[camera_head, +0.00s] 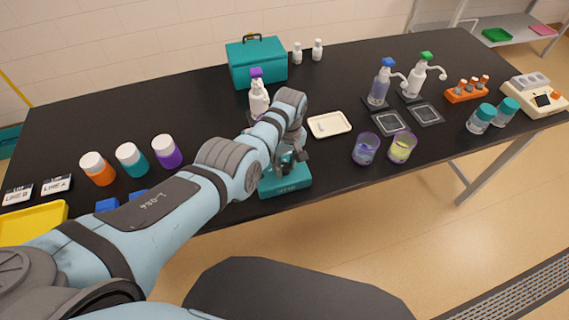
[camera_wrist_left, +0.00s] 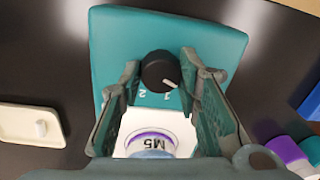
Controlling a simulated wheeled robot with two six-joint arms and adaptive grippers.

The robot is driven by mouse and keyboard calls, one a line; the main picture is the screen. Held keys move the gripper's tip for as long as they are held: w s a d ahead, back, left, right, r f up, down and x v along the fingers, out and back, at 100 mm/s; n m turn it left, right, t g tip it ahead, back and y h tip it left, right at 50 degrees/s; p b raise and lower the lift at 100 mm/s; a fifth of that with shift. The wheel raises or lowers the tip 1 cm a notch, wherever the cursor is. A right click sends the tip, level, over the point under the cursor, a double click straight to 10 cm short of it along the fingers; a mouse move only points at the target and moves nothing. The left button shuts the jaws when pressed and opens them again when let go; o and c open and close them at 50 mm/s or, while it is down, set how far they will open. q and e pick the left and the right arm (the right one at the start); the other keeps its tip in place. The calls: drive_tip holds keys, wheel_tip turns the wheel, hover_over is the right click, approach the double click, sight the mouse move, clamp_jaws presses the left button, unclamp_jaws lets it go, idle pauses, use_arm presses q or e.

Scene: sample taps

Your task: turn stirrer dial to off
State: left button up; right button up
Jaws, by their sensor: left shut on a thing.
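The teal stirrer (camera_wrist_left: 215,30) stands near the table's front edge; it also shows in the head view (camera_head: 285,187), partly hidden by my left gripper (camera_head: 288,160). Its black dial (camera_wrist_left: 158,68) lies between the fingertips of my left gripper (camera_wrist_left: 161,74) in the left wrist view, and the gripper is shut on it. The dial's white mark points toward the lower right of that view, close to the printed 1, with a 2 further left. A container marked M5 (camera_wrist_left: 152,143) sits on the stirrer's white plate (camera_wrist_left: 183,128). My right gripper is out of view.
A cream tray (camera_head: 329,124) with a small white piece lies right of the stirrer. Two purple-rimmed cups (camera_head: 366,149) (camera_head: 402,148) stand further right. Capped bottles (camera_head: 131,158) stand left of my arm.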

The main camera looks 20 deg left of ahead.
sight(287, 165)
use_arm(q)
drive_tip(key=shift+w+n, duration=0.1)
drive_tip(key=shift+n, duration=0.2)
drive_tip(key=o, duration=1.2)
drive_tip(key=r, duration=1.2)
drive_tip(key=shift+w+d, duration=0.15)
drive_tip(key=shift+d, duration=0.1)
